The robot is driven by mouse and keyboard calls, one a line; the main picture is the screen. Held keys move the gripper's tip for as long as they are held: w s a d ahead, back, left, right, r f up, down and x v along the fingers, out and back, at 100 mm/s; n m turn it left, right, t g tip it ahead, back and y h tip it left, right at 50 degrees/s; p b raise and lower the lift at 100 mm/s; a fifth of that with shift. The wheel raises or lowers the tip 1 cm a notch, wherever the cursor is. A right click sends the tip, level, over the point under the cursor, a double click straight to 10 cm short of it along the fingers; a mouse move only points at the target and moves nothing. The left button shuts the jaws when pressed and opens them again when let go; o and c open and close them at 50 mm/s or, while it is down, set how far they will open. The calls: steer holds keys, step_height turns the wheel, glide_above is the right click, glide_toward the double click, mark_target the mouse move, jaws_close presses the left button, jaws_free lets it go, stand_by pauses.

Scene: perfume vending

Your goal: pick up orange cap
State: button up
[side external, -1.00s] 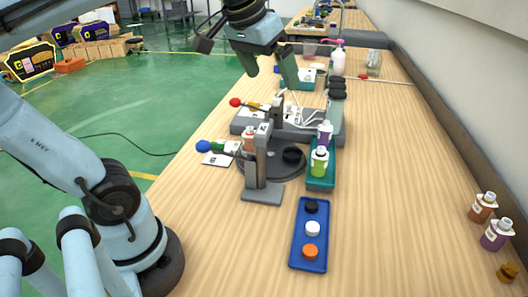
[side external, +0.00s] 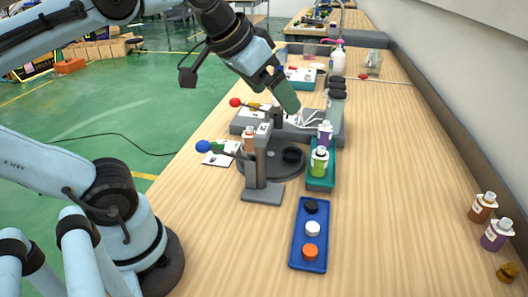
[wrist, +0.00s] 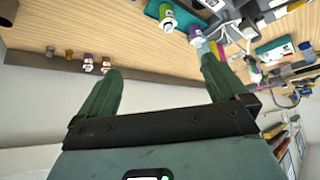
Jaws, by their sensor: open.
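The orange cap (side external: 310,252) sits at the near end of a small blue tray (side external: 297,262) on the table in the side view. A white cap (side external: 312,229) and a black cap (side external: 311,207) stand behind it in a row. My gripper (side external: 288,100) is high over the grey equipment, well behind and above the tray, and holds nothing. In the wrist view my gripper (wrist: 160,72) is open, with its two green fingers apart and empty. I cannot make out the orange cap in the wrist view.
A grey stand (side external: 262,172) with a round turntable is left of and behind the blue tray. A teal tray (side external: 321,183) holds green and purple bottles. Table right of the blue tray is clear.

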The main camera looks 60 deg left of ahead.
steer(key=c, duration=1.1)
steer(key=shift+c, duration=0.2)
steer(key=n+g, duration=0.7)
steer(key=n, duration=0.1)
glide_above(310, 250)
step_height(310, 250, down, 15)
steer(key=shift+f, duration=5.9)
